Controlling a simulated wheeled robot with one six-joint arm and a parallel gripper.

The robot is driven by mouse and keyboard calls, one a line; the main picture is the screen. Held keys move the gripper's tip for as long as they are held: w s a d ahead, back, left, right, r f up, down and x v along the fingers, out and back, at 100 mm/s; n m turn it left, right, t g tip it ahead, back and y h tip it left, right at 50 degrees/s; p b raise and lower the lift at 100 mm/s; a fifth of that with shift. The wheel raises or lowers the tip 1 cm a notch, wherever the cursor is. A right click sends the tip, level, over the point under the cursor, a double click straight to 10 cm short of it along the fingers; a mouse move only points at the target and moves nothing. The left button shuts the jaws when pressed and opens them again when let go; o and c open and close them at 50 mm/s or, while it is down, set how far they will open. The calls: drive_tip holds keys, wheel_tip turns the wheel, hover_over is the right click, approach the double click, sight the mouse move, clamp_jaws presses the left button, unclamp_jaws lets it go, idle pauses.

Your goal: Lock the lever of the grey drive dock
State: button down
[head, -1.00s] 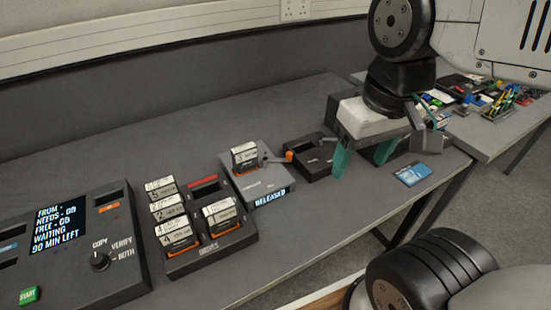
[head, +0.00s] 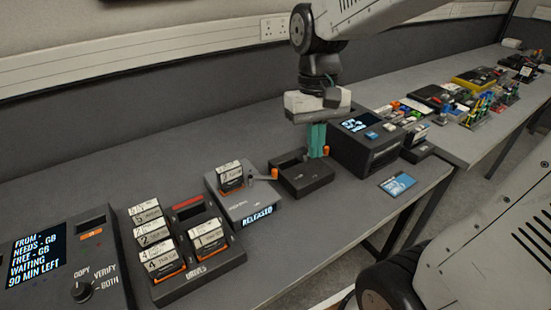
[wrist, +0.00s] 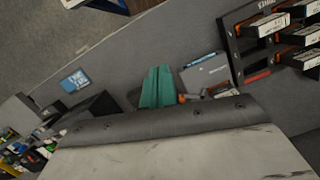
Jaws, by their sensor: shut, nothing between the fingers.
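The grey drive dock (head: 238,207) sits mid-bench in the head view, its front display reading RELEASED. A drive (head: 230,177) with a white label stands in its top. In the wrist view the shut fingers (wrist: 157,88) show near the dock (wrist: 206,75); the lever is mostly hidden there.
A black open tray (head: 303,181) stands right of the dock. A dark device with a screen (head: 365,145) stands beyond it, and a blue card (head: 397,185) lies near the bench edge. A drive rack (head: 205,262) and a copy console (head: 62,260) stand at left.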

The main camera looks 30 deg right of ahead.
drive_tip(key=w+d+f+m, duration=0.1)
drive_tip(key=w+f, duration=0.1)
drive_tip(key=w, duration=0.6)
drive_tip(key=w+d+f+m+g+y, duration=0.1)
drive_tip(key=w+d+f+m, duration=0.1)
drive_tip(key=w, duration=0.7)
drive_tip(key=w+d+f+m+y, duration=0.1)
drive_tip(key=w+f, duration=0.3)
drive_tip(key=w, duration=0.4)
drive_tip(key=shift+w+d+f+m+g, duration=0.25)
drive_tip(key=shift+w+d+m+g, duration=0.15)
drive_tip(key=shift+d+m, duration=0.1)
drive_tip(key=x, duration=1)
drive_tip(key=shift+s+f, duration=0.1)
drive_tip(key=shift+f, duration=0.05)
drive_tip(key=s+a, duration=0.1)
drive_tip(key=s, duration=0.1)
drive_tip(key=shift+s+a, duration=0.35)
drive_tip(key=shift+a, duration=0.05)
drive_tip(key=shift+s+a, duration=0.2)
drive_tip(key=shift+s, duration=0.05)
drive_tip(key=shift+s, duration=0.1)
